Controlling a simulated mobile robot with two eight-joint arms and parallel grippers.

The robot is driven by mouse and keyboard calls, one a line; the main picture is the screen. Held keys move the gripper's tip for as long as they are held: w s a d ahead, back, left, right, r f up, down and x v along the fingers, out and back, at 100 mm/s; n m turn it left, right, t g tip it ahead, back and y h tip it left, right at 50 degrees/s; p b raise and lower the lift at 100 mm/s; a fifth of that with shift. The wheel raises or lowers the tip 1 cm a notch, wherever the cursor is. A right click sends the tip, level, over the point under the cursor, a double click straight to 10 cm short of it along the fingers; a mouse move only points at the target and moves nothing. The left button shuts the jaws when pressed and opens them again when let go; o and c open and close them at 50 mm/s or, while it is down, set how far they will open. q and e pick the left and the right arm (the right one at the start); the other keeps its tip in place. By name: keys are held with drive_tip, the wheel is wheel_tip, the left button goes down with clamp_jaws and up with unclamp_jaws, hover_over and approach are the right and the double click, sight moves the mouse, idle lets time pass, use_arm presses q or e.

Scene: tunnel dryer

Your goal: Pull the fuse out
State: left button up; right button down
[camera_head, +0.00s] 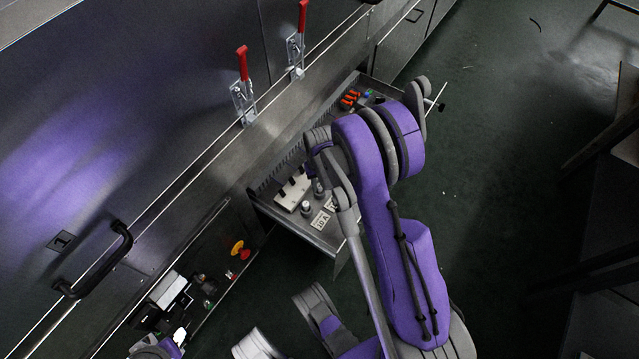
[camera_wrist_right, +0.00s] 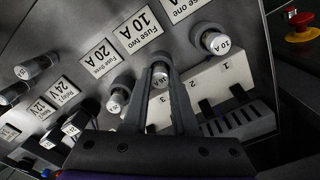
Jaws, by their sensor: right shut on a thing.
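My right gripper (camera_wrist_right: 161,70) is shut on the round, light-capped fuse (camera_wrist_right: 160,75) beside the label reading "Fuse two 10 A" (camera_wrist_right: 138,30). Its fingers lie on either side of the cap. Whether this fuse is fully seated is hidden. The fuse one cap (camera_wrist_right: 215,42) stands to its right and the fuse three cap (camera_wrist_right: 118,100) to its left. In the head view my right arm (camera_head: 405,255) reaches over the open drawer (camera_head: 322,240) and hides the fingers. A purple part of mine (camera_head: 155,349) shows at the bottom left; its jaws are unclear.
A numbered white block (camera_wrist_right: 208,82) lies beside the fuses. A red button (camera_wrist_right: 301,20) is at the upper right of the wrist view. Two red-handled clamps (camera_head: 243,65) stand on the machine. An open compartment (camera_head: 205,300) is at lower left.

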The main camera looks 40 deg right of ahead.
drive_tip(key=shift+r+p, duration=0.35)
drive_tip(key=shift+r, duration=0.3)
idle(1.1)
drive_tip(key=shift+r+p, duration=0.7)
drive_tip(key=shift+r, duration=0.55)
drive_tip(key=shift+r+p, duration=1)
drive_tip(key=shift+r, duration=0.85)
